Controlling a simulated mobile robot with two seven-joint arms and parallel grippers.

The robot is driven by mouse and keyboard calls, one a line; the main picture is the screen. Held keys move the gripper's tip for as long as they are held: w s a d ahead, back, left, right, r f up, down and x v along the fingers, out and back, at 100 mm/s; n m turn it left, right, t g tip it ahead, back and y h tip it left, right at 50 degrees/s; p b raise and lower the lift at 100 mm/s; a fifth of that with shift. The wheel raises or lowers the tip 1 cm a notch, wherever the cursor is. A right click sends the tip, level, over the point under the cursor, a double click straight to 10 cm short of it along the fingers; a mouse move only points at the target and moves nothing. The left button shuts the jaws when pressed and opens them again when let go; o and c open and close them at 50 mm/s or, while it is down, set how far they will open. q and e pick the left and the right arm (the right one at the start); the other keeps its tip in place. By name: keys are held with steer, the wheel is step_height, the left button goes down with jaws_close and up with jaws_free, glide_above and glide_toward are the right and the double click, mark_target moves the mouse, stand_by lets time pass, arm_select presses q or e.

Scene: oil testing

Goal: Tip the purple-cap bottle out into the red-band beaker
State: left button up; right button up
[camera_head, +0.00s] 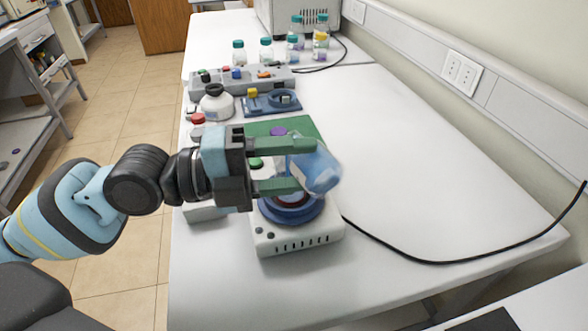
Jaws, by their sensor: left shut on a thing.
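My left gripper (310,166) comes in from the left with green fingers, shut on a translucent blue bottle (320,170). The bottle is tilted and held above the hot plate; its mouth and any liquid are hard to make out. A purple cap (278,131) shows on the green mat (298,124) behind the fingers, apart from the bottle's visible body. Below the bottle, a red band (292,201) shows on the beaker, inside the blue ring of the hot plate (298,239). The fingers and bottle hide most of the beaker. My right gripper is not in view.
Behind stand a white black-capped bottle (216,104), a blue tray (271,104), a grey rack (243,80) and several capped jars (292,47). A black cable (440,262) crosses the table's right side. The table right of the hot plate is otherwise clear.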

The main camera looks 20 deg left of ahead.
arm_select(q)
steer(key=n, duration=0.1)
steer(key=n+b, duration=0.1)
steer(key=r+n+t+h+b, duration=0.1)
steer(key=shift+w+a+n, duration=0.2)
steer(key=shift+a+n, duration=0.05)
steer(key=shift+n, duration=0.15)
steer(key=shift+w+a+r+n, duration=0.1)
steer(key=shift+r+n, duration=0.15)
steer(key=shift+n, duration=0.25)
stand_by(0.4)
stand_by(0.6)
stand_by(0.8)
stand_by(0.8)
